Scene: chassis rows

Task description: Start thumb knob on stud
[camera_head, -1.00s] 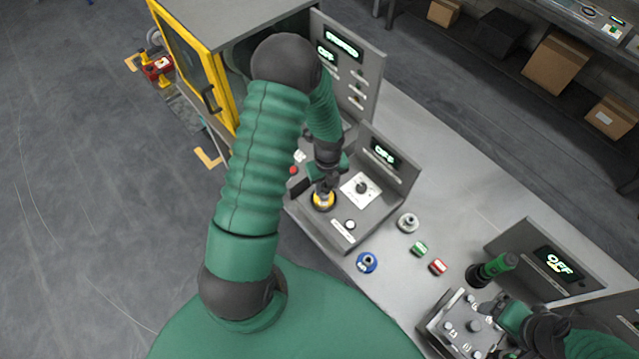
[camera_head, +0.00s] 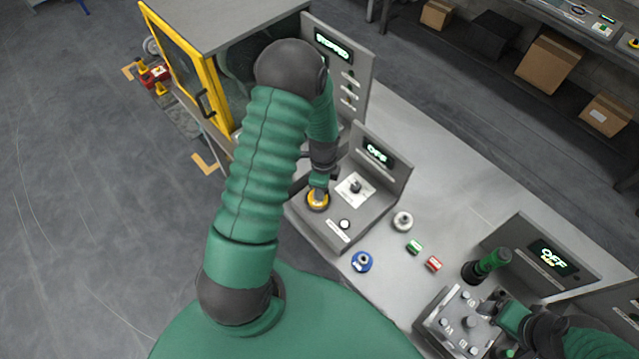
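My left gripper (camera_head: 318,195) points down at a yellow round part (camera_head: 318,203) on the left corner of the grey OFF console (camera_head: 345,232). The yellow part surrounds or sits just under the fingertips; I cannot tell whether they grip it. My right gripper (camera_head: 490,306) is at the grey block (camera_head: 432,321) with several round studs or knobs on top, at the lower right. Its fingers are too small and dark to read. I cannot tell for sure which part is the thumb knob or which is the stud.
A grey round part (camera_head: 402,221), a blue ring (camera_head: 362,262), a green part (camera_head: 414,247) and a red part (camera_head: 433,264) lie loose on the bench (camera_head: 455,195). A yellow-framed cabinet (camera_head: 188,75) stands upper left.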

